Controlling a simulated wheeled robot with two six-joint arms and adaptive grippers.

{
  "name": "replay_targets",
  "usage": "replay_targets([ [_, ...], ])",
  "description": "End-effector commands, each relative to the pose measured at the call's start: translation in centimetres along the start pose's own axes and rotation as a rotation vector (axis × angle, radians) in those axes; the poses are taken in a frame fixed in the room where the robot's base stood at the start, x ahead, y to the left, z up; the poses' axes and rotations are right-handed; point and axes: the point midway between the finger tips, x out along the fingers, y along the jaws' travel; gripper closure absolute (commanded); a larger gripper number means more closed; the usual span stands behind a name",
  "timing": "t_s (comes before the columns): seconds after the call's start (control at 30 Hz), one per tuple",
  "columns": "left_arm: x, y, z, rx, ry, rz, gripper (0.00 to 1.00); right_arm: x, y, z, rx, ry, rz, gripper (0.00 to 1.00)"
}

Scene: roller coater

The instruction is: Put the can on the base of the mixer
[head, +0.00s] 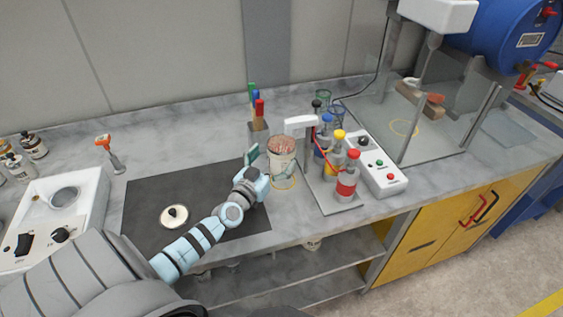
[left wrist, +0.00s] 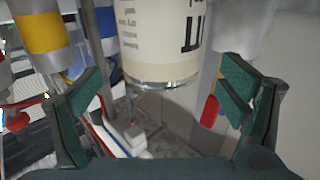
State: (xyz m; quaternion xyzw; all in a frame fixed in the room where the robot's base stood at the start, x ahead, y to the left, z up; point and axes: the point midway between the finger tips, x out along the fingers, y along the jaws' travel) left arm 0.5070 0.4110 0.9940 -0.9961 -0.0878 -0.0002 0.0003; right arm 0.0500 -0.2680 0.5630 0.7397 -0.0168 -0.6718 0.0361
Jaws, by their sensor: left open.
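The can (head: 282,147) is a cream, labelled cylinder with a reddish-brown top. It stands out in front of a small stand with a white head (head: 300,122), which may be the mixer. My left gripper (head: 267,166) is open at the can. In the left wrist view, the can (left wrist: 160,40) is between the spread green-padded fingers of the gripper (left wrist: 165,105), with gaps on both sides. My right gripper is not in view.
Bottles with blue, yellow and red caps (head: 346,180) stand close right of the can, beside a white control box (head: 375,165). A glass enclosure (head: 430,120) is farther right. A dark mat (head: 150,200) with a round lid (head: 174,216) lies left.

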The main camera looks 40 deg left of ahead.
Motion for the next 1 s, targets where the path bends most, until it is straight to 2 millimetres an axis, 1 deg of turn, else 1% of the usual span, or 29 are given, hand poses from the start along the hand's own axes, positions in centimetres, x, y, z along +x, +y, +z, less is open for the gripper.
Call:
replay_targets([
  [0.13,1.5,-0.1,0.0,-0.001,0.001,-0.001,0.10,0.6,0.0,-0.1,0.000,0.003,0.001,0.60],
  [0.23,3.5,-0.1,-0.1,-0.003,0.003,-0.002,0.10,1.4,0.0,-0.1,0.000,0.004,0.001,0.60],
  [0.33,5.1,-0.2,0.0,-0.002,0.001,-0.004,0.10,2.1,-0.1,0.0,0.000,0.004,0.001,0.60],
  [0.4,5.6,-0.2,-0.1,-0.001,0.000,-0.003,0.10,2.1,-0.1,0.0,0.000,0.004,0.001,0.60],
  [0.57,5.6,-0.2,-0.3,0.000,-0.001,-0.003,0.10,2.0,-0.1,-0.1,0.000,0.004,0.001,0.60],
  [0.67,5.5,-0.2,-0.3,0.000,-0.001,-0.003,0.25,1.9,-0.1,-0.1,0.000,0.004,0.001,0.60],
  [1.0,5.5,-0.2,-0.3,0.000,-0.001,-0.003,0.79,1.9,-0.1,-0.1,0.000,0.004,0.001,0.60],
])
